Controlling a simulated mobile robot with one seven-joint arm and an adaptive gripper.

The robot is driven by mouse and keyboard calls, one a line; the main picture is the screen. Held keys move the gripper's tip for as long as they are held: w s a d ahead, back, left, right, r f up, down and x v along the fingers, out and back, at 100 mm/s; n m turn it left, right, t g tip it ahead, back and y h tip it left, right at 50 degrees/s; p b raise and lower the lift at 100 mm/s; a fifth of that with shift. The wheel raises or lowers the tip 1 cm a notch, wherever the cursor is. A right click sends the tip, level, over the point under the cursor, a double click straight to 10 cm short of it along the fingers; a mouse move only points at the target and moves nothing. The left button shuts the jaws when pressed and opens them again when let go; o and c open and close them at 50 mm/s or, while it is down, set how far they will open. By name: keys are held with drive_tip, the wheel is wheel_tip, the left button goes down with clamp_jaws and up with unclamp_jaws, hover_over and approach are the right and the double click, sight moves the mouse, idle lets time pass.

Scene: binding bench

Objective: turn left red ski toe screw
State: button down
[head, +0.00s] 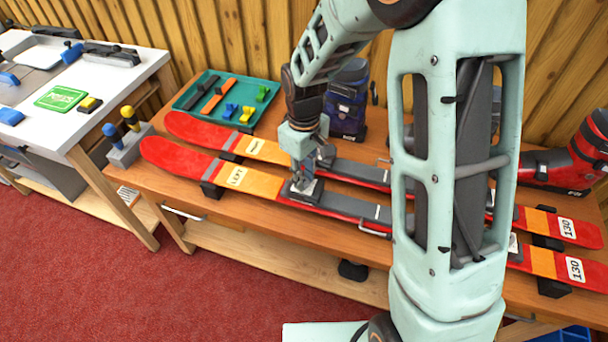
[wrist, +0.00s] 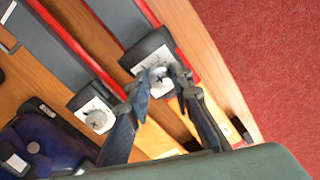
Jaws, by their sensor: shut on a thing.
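Two red skis lie side by side on the wooden bench. The nearer one, the left red ski (head: 170,158), bears a "LEFT" label. Its dark toe piece (head: 318,196) sits just right of the orange band. My gripper (head: 303,180) points down over this toe piece. In the wrist view, the fingertips of my gripper (wrist: 163,82) are closed around the toe screw (wrist: 158,73), a round grey head with a slot. The arm hides part of both skis in the head view. The other ski's toe screw (wrist: 98,119) shows apart, left of the fingers.
The other red ski (head: 195,130) lies just behind. A teal tray (head: 190,103) with small parts, a screwdriver stand (head: 128,150) and a dark blue boot (head: 347,100) are nearby. A red boot (head: 590,150) stands far right.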

drive_tip(key=c, duration=1.7)
unclamp_jaws()
wheel_tip(320, 180, up, 12)
